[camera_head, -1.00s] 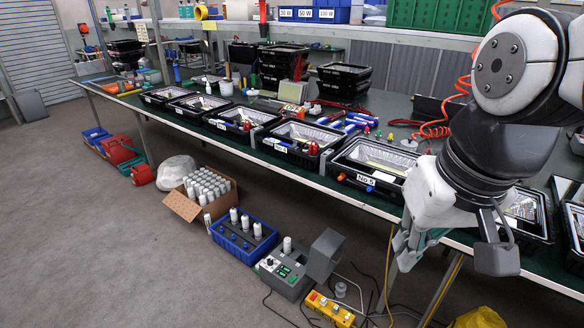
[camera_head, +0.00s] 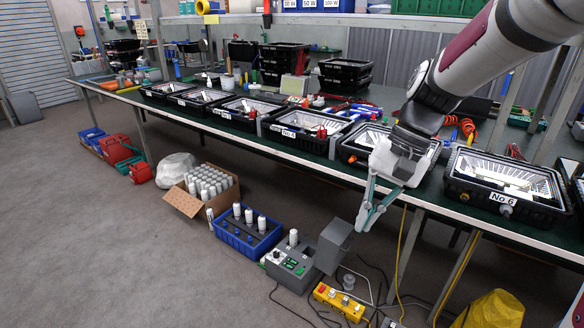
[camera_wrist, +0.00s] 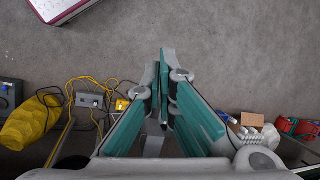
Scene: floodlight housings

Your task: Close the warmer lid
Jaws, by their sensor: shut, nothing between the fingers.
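The warmer (camera_head: 291,268) is a grey box with a dark panel and green markings, standing on the floor in front of the bench. A grey lid-like plate (camera_head: 334,246) stands raised at its right side, so the warmer looks open. A white bottle stands upright in it. My gripper (camera_head: 361,230) is above and right of the raised lid in the head view, pointing down, with its teal fingers shut and empty. It appears apart from the lid, though depth is hard to judge. In the wrist view, my closed gripper (camera_wrist: 164,58) hides much of the middle; I cannot make out the warmer there.
The bench edge (camera_head: 300,157) with floodlight housings lies behind and above. A blue crate (camera_head: 246,232) of bottles stands left of the warmer. A yellow button box (camera_head: 338,302) is in front of it. Yellow cables (camera_head: 402,255) and a yellow bag (camera_head: 495,310) lie to the right.

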